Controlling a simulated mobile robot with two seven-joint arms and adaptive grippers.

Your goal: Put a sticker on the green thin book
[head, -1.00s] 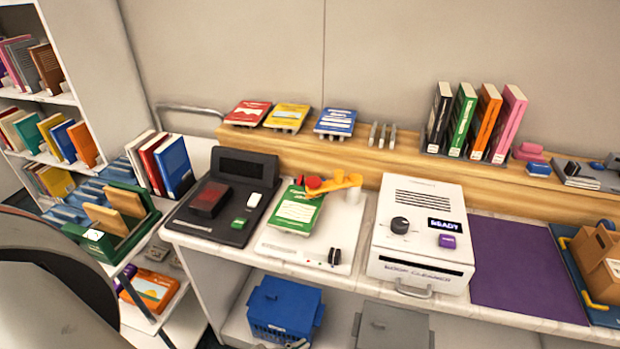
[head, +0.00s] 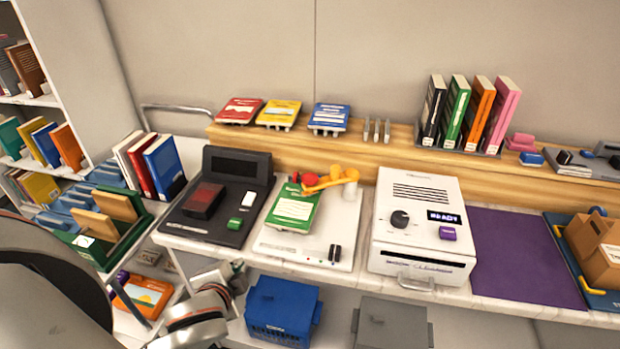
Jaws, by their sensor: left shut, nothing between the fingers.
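A thin green book (head: 293,209) with a large white label panel lies on a white plate (head: 335,222) in the middle of the counter. An orange and red piece (head: 330,180) lies across or just behind its top edge; I cannot tell if they touch. Another green book (head: 456,113) stands upright in a rack at the back right. I cannot pick out a separate sticker. My left gripper (head: 236,273) is shut and empty, low at the left, in front of the counter edge and below the book. My right gripper is not in view.
A black device (head: 217,205) stands left of the plate. A white machine (head: 425,225) reading "READY" stands right of it, then a bare purple mat (head: 520,258). A blue crate (head: 284,308) sits on the lower shelf. A book cart (head: 140,235) is at the left.

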